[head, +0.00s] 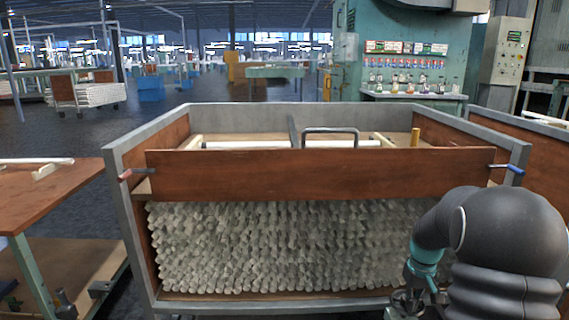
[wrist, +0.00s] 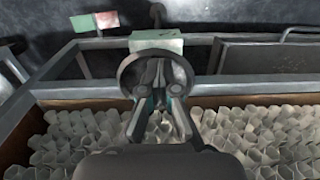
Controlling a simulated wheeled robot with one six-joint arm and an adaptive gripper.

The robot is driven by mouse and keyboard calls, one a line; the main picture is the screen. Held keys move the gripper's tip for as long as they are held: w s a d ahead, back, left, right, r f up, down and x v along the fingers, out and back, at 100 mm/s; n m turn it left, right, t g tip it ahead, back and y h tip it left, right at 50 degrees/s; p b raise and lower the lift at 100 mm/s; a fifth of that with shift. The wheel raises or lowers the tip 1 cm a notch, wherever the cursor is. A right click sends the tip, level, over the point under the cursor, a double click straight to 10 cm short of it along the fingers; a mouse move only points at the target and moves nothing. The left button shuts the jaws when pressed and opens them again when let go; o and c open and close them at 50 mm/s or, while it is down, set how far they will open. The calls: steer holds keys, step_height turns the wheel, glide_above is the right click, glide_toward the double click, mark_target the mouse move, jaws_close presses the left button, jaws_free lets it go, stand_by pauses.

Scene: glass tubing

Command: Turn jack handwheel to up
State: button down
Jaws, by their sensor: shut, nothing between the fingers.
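The handwheel (wrist: 124,75) is a round grey wheel, upright at the middle of the wrist view, below a small box with a pale greenish top (wrist: 157,42). My gripper (wrist: 158,78) reaches up from the bottom of the wrist view. Its fingers are shut with nothing between them, and the tips overlap the wheel's middle. I cannot tell whether they touch it or sit between its spokes. In the head view my gripper (head: 408,300) shows only partly at the lower right edge, and the wheel cannot be made out clearly there.
A wood-sided metal cart (head: 340,175) full of pale tubes (head: 290,250) stands in front. Its metal frame (wrist: 90,88) runs close to the wheel. A red and green plate (wrist: 95,22) is at the upper left. A wooden table (head: 45,195) stands at left.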

steer(key=shift+d+p, duration=0.4)
steer(key=shift+d, duration=0.15)
steer(key=shift+w+d+p, duration=0.15)
steer(key=shift+d+p, duration=0.2)
steer(key=shift+d, duration=0.1)
stand_by(0.4)
steer(key=shift+s+d, duration=0.15)
steer(key=shift+s, duration=0.2)
step_height(320, 180, up, 6)
steer(key=p, duration=0.4)
steer(key=shift+r, duration=0.1)
